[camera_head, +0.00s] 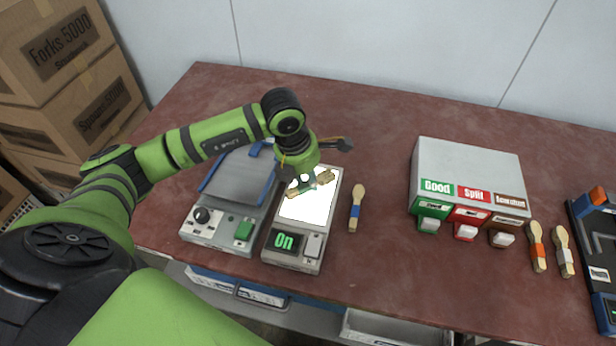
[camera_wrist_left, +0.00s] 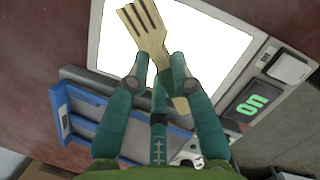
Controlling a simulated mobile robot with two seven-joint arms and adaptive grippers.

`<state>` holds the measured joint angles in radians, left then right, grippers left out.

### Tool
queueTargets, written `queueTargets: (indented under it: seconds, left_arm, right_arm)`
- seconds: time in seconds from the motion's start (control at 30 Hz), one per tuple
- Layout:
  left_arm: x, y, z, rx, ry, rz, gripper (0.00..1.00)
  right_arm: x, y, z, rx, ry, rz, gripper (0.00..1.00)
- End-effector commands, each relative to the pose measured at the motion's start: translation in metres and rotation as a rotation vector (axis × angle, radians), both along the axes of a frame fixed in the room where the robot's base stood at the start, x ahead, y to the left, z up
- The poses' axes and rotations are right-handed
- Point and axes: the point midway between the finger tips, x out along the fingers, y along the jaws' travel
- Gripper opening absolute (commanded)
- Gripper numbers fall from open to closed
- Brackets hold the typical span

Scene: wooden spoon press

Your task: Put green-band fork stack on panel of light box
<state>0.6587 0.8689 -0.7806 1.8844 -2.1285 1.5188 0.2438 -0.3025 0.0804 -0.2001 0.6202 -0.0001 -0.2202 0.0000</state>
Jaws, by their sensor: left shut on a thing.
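The light box (camera_head: 276,257) stands on the table with a lit white panel (camera_head: 309,208) and a green "On" display. Its panel also fills the upper middle of the left wrist view (camera_wrist_left: 205,40). My left gripper (camera_head: 311,181) is over the upper part of the panel, shut on a wooden fork stack (camera_wrist_left: 143,28). The stack's tines point up in the wrist view and its handle shows below the fingers. I cannot tell whether the stack touches the panel. My right gripper is not in view.
Left of the light box is a grey device (camera_head: 205,228) with a blue frame. A blue-band utensil stack (camera_head: 357,195) lies to the right. Beyond are a grey button box (camera_head: 465,160), orange-band (camera_head: 537,232) and white-band stacks (camera_head: 561,236), and a blue-black device (camera_head: 604,250).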

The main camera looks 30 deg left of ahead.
Motion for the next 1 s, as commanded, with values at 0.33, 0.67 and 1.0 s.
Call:
queueTargets:
  seconds: [0.33, 0.67, 1.0]
  left_arm:
    - [0.001, 0.000, -0.014, -0.001, -0.003, 0.001, 0.00]
    - [0.000, 0.000, -0.017, 0.000, -0.002, 0.001, 0.47]
    - [0.000, 0.000, -0.011, 0.000, -0.002, 0.001, 0.47]
  right_arm:
    - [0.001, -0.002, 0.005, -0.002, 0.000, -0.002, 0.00]
    - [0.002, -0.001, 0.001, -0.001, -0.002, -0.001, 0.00]
    - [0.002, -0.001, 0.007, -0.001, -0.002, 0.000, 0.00]
